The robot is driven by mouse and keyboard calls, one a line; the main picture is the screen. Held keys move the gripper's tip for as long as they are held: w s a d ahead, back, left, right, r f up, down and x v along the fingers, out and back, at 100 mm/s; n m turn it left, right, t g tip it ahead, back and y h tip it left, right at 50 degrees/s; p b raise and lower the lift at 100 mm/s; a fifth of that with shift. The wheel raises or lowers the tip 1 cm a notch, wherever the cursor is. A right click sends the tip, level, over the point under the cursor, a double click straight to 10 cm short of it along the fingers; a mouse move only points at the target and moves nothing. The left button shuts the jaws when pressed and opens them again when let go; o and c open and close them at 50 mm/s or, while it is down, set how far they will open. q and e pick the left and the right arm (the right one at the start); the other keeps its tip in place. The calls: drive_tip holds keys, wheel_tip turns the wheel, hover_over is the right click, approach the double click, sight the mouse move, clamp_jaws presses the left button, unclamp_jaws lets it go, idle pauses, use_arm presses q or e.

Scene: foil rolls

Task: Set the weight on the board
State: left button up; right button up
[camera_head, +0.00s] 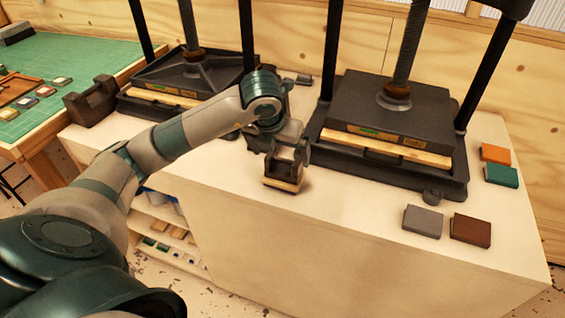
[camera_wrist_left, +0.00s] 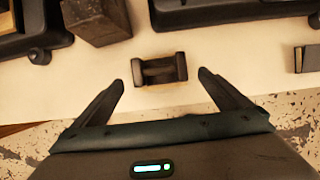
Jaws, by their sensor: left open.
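A small dark H-shaped piece, which looks like the weight (camera_wrist_left: 160,70), lies near the worktop's front edge in the left wrist view. A pale wooden strip, perhaps the board (camera_head: 282,185), shows under it in the head view; I cannot tell how far it reaches. My left gripper (camera_head: 285,160) points down over this piece, jaws open. In the left wrist view its fingertips (camera_wrist_left: 161,78) stand on either side of the piece, with gaps. My right gripper is not in view.
A press (camera_head: 390,105) stands behind right, another (camera_head: 185,75) behind left. A dark notched block (camera_head: 91,101) is at far left. Grey (camera_head: 423,221), brown (camera_head: 470,230), orange (camera_head: 496,153) and teal (camera_head: 501,175) blocks lie right. A brown block (camera_wrist_left: 97,20) shows in the left wrist view.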

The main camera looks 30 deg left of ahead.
use_arm(q)
drive_tip(key=shift+b+v, duration=0.35)
drive_tip(key=shift+v, duration=2.2)
